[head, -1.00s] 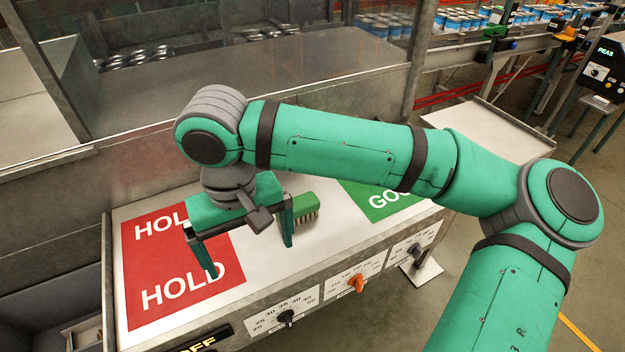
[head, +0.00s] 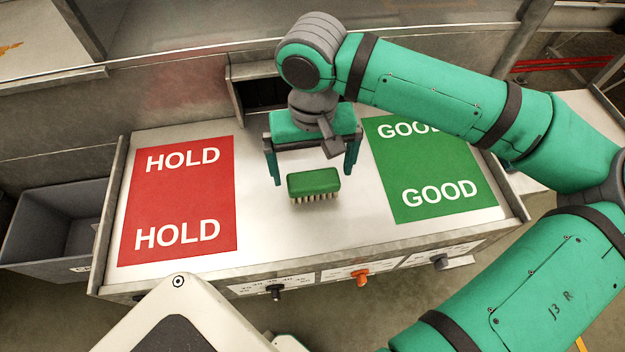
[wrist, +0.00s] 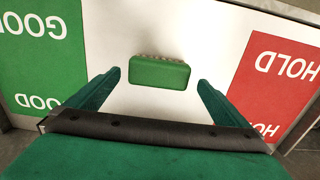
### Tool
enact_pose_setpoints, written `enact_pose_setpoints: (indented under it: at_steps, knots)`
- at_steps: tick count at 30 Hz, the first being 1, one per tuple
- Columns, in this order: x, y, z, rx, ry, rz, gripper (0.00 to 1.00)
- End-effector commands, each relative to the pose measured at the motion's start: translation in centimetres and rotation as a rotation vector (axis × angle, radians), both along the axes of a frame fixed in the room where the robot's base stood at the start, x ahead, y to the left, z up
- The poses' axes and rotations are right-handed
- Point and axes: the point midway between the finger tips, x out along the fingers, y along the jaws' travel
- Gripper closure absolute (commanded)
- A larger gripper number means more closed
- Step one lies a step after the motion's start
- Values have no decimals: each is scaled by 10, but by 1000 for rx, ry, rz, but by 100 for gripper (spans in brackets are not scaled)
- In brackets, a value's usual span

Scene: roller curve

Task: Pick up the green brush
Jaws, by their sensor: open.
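The green brush (head: 313,182) lies on the white table top between the red and green mats, its pale bristles towards the front edge. My gripper (head: 312,178) is open and empty above the table, its two fingers apart on the left and right, a little behind the brush in the head view. In the wrist view the brush (wrist: 160,72) shows ahead of and between the open fingertips (wrist: 158,78), not touching either. The exact height of the fingers above the table cannot be told.
A red HOLD mat (head: 180,200) lies at the left and a green GOOD mat (head: 435,168) at the right. Knobs, including an orange one (head: 360,277), line the front panel. A grey bin (head: 50,235) stands at the left. A metal wall rises behind the table.

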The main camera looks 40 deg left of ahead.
Motion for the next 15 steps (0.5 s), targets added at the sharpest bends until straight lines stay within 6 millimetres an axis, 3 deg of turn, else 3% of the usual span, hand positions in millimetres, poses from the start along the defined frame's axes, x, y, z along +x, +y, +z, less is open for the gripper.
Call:
enact_pose_setpoints:
  at_steps: [5,15]
  knots:
    - [1,-1,-11,-1,0,-3,0]
    - [0,4,-52,-1,1,5,0]
